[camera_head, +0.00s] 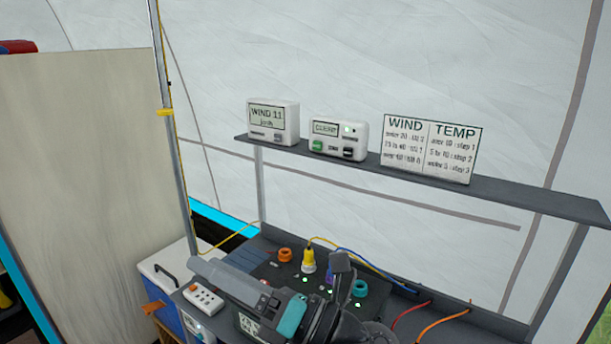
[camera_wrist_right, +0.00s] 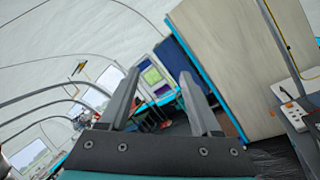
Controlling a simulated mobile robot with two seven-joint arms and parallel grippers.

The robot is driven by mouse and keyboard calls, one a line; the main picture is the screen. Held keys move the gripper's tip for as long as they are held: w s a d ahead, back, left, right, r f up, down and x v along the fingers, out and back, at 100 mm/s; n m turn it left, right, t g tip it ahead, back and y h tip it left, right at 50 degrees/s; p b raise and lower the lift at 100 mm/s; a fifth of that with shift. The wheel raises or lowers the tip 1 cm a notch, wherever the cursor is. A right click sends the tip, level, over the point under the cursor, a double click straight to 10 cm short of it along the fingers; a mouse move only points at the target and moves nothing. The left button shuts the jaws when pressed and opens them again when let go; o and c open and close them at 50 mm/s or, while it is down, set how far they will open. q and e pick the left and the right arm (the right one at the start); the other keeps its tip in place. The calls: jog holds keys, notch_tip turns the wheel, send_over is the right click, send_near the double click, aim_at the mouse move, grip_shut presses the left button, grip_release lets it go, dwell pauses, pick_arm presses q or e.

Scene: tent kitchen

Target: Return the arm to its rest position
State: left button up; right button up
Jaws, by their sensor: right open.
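My right gripper (camera_head: 205,268) is low in the middle of the head view, in front of the grey bench, its long grey finger pointing left. Its teal and black wrist part shows behind the finger. In the right wrist view the two grey fingers of the right gripper (camera_wrist_right: 160,88) stand apart with nothing between them. Beyond them lies the tent interior. My left gripper is not in view.
A grey shelf (camera_head: 546,201) carries a WIND display (camera_head: 273,122), a control box (camera_head: 338,138) and a WIND/TEMP chart (camera_head: 431,148). A white socket strip (camera_head: 204,299), a yellow plug (camera_head: 308,261) and cables are near my arm. A pale panel (camera_head: 85,180) stands left.

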jog(key=w+d+f+m+t+h, duration=0.1)
jog(key=w+d+m+t+h, duration=0.2)
jog(key=d+m+t+h, duration=0.55)
jog(key=w+d+f+m+t+h, duration=0.1)
jog(key=w+d+m+t+h, duration=0.25)
jog(key=m, duration=0.95)
jog(key=s+d+f+m+g+h, duration=0.3)
jog(key=d+f+m+h, duration=0.1)
jog(key=d+f+m, duration=0.25)
jog(key=s+d+f+m+g+h, duration=0.25)
jog(key=d+f+m+h, duration=0.2)
jog(key=f, duration=0.35)
jog(key=s+d+f+m+g, duration=0.25)
jog(key=s+f+g, duration=0.3)
jog(key=s, duration=0.45)
jog(key=s+d+f+m+g, duration=0.2)
jog(key=s+f+m+g, duration=0.3)
jog(key=s, duration=0.4)
notch_tip(320, 180, down, 23)
jog(key=s+n+g, duration=0.1)
jog(key=s, duration=0.1)
jog(key=s+d+f+g, duration=0.1)
jog(key=s+d+f, duration=0.1)
jog(key=s+f, duration=1.2)
jog(key=shift+s+d+f+g+y+b, duration=0.25)
jog(key=shift+s+f+g+y+b, duration=0.1)
jog(key=shift+s, duration=0.3)
